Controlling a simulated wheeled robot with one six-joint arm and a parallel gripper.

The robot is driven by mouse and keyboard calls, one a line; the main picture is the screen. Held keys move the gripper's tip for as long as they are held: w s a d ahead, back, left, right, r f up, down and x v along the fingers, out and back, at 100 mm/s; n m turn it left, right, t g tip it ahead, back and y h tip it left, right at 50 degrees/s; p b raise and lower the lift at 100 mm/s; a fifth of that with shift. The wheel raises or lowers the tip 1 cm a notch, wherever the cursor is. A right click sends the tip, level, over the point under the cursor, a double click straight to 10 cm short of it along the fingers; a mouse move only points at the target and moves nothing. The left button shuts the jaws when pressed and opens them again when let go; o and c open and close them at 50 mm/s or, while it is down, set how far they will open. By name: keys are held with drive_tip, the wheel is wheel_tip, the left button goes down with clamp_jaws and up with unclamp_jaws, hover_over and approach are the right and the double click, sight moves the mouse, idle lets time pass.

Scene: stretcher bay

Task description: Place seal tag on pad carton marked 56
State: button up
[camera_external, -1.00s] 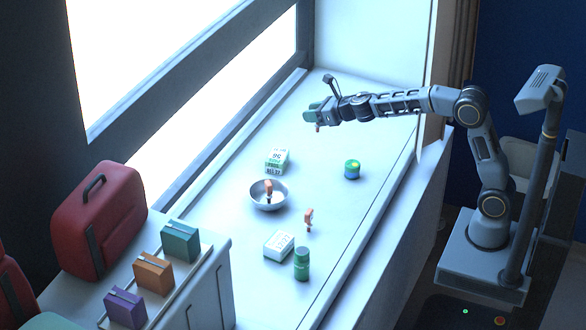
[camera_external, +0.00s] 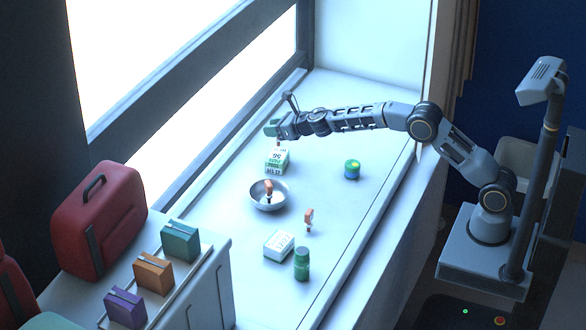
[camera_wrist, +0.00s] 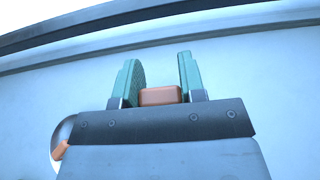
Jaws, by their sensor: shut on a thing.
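My gripper (camera_external: 272,128) is shut on an orange seal tag (camera_wrist: 160,95), which sits between the teal fingers in the wrist view. In the external view the gripper is above the far end of the white pad carton with a green band (camera_external: 277,160); the tag is mostly hidden there. The carton's top print looks like two digits, too small to read surely. Whether the tag touches the carton, I cannot tell. A second white carton (camera_external: 279,245) lies nearer. Another orange tag (camera_external: 309,216) stands on the counter, and one (camera_external: 268,187) is in the metal bowl.
The metal bowl (camera_external: 282,202) stands just in front of the green-banded carton. A low green tin (camera_external: 352,169) is to the right and a green bottle (camera_external: 302,264) beside the nearer carton. The counter's far end is clear. The window ledge runs along the left.

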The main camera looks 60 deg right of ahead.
drive_tip(key=f+b, duration=0.3)
drive_tip(key=shift+w+f, duration=0.25)
drive_tip(key=shift+f, duration=0.05)
drive_tip(key=shift+f, duration=0.3)
drive_tip(key=o, duration=0.9)
drive_tip(key=shift+r, duration=0.15)
